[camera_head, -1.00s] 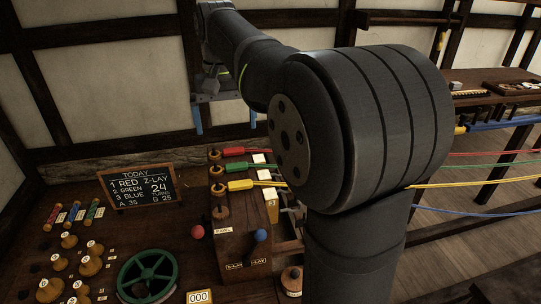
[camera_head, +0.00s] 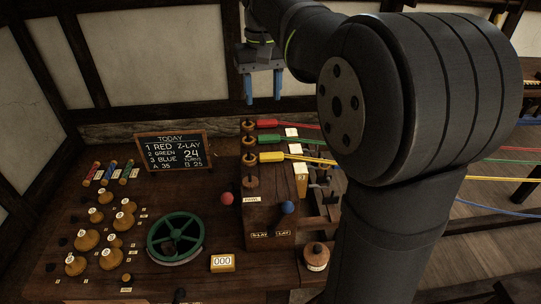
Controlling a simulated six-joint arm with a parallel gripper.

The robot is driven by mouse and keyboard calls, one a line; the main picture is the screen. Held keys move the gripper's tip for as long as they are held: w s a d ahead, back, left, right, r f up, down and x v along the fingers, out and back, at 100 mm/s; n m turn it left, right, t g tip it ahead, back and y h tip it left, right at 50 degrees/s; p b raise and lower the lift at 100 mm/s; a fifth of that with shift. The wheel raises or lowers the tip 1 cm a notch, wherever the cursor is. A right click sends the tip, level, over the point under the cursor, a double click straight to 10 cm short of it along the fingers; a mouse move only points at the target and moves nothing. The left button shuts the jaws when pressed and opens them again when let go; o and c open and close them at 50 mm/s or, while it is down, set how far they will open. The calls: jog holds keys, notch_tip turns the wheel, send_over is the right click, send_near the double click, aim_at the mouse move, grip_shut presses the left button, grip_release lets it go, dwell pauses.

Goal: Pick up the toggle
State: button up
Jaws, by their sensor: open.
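My gripper (camera_head: 263,90) hangs at the upper middle, in front of the pale back wall. Its two blue fingers point down, apart, with nothing between them. It is above the level of the bench and behind the wooden block. I cannot tell for sure which thing is the toggle. Candidates are several short wooden pieces wound in red, blue and green (camera_head: 112,172) at the bench's left, and the small wooden pieces near the ropes' ends, partly hidden by my arm.
A chalkboard (camera_head: 172,151), green wheel (camera_head: 174,238), counter (camera_head: 222,263) and several wooden knobs (camera_head: 87,240) stand on the bench. Ropes stretch right behind my arm.

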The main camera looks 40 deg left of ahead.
jog(key=n, duration=1.5)
send_over(265, 154)
jog(key=f, duration=1.2)
jog(key=shift+s+d+f, duration=0.2)
jog(key=shift+s+f, duration=0.05)
jog(key=shift+f, duration=0.1)
jog(key=shift+w+a+f, duration=0.1)
jog(key=shift+a+f, duration=0.05)
jog(key=shift+f, duration=1.2)
jog(key=shift+w+a+f, duration=0.1)
jog(key=shift+f, duration=1.25)
jog(key=c, duration=0.9)
